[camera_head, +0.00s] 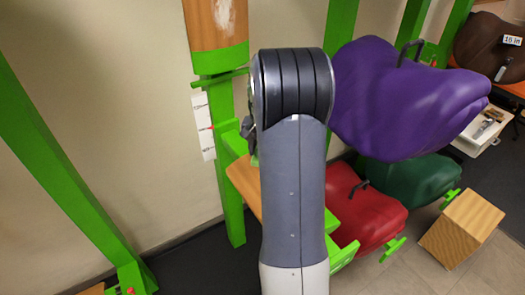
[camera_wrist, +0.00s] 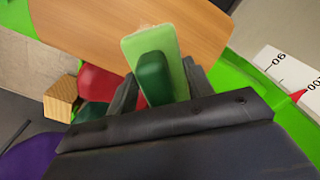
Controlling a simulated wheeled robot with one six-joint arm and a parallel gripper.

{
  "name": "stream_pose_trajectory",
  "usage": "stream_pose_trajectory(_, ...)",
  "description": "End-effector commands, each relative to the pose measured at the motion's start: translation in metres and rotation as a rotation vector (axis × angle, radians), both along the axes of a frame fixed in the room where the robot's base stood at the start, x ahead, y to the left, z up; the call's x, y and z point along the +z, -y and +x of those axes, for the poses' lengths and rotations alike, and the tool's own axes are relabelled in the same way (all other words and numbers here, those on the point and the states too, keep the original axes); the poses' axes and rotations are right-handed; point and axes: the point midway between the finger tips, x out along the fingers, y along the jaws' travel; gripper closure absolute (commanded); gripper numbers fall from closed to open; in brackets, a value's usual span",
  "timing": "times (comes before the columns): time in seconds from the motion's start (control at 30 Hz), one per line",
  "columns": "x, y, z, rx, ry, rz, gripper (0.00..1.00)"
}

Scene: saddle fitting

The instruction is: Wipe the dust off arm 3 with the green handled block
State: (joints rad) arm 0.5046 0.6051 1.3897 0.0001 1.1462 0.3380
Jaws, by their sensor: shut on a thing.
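My gripper (camera_wrist: 157,88) is shut on the dark green handle (camera_wrist: 153,78) of a light green block (camera_wrist: 168,45) in the wrist view. The block lies over a wooden arm (camera_wrist: 90,25), at its lower edge. A pale dusty patch (camera_wrist: 148,27) shows on the wood just beyond the block. I cannot tell whether block and wood touch. In the head view this wooden arm (camera_head: 243,185) is mostly hidden behind my own arm, as are the block and most of my gripper. No arm numbers are readable.
A purple saddle (camera_head: 395,100) stands close right of my arm, with red (camera_head: 365,208) and green (camera_head: 415,180) saddles below. A wooden box (camera_head: 461,228) is on the floor. A white scale strip (camera_head: 203,125) hangs by the green post (camera_head: 230,200). Floor at left is fairly clear.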

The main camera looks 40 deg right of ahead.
Motion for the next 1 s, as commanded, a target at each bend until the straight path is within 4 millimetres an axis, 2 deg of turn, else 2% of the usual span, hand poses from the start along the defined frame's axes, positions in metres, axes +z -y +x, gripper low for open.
stream_pose_trajectory(0.03,0.005,0.0,0.0,0.0,0.0,0.0,0.69)
stream_pose_trajectory(0.37,0.004,0.0,0.0,0.0,0.001,-0.001,0.69)
stream_pose_trajectory(0.7,0.03,0.0,0.0,0.0,0.002,-0.001,0.69)
stream_pose_trajectory(1.0,0.033,0.0,0.0,0.0,0.0,0.0,0.69)
